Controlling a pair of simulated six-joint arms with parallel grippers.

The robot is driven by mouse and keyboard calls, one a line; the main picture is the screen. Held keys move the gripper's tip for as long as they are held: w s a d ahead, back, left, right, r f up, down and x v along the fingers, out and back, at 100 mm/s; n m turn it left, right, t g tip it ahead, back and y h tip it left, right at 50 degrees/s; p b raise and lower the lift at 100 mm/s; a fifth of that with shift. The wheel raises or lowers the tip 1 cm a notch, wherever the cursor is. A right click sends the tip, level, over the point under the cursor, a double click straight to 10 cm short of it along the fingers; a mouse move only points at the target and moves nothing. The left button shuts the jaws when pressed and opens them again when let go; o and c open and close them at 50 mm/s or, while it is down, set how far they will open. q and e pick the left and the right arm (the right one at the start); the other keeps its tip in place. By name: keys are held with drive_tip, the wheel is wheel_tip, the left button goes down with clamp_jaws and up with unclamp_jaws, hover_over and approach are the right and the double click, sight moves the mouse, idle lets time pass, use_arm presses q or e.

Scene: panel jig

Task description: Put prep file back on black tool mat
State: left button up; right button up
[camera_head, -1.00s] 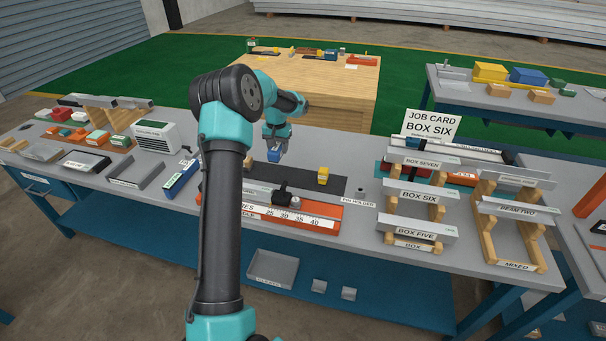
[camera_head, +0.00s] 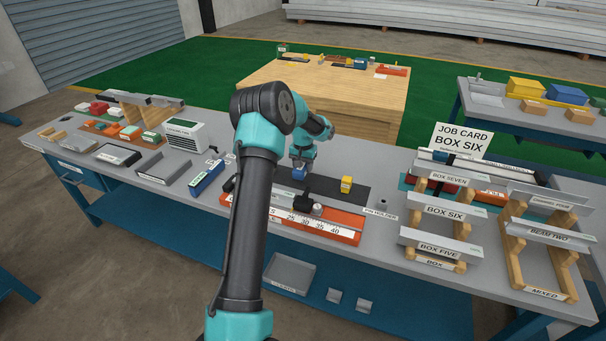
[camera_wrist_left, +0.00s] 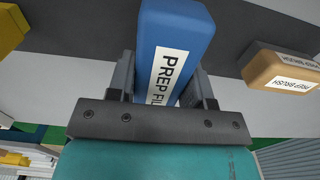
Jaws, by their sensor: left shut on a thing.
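The blue prep file (camera_wrist_left: 175,40), with a white label reading PREP FILE, is between the fingers of my left gripper (camera_wrist_left: 163,82) in the left wrist view. In the head view my left gripper (camera_head: 300,164) points down with the blue prep file (camera_head: 299,174) at its tips, over the left part of the black tool mat (camera_head: 325,184). The mat also shows as a dark band (camera_wrist_left: 95,32) in the left wrist view. I cannot tell whether the file touches the mat. My right gripper is out of view.
A yellow block (camera_head: 346,184) stands on the mat to the right. A tan prep brush (camera_wrist_left: 283,68) is close beside the file in the wrist view. An orange rule fixture (camera_head: 345,222) lies in front of the mat. Box racks (camera_head: 445,211) stand to the right.

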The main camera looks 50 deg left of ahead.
sight(303, 163)
use_arm(q)
drive_tip(key=shift+f, duration=1.85)
drive_tip(key=shift+f, duration=0.1)
drive_tip(key=o, duration=1)
drive_tip(key=shift+o, duration=0.2)
wheel_tip(303, 163, up, 12)
drive_tip(key=shift+r, duration=0.1)
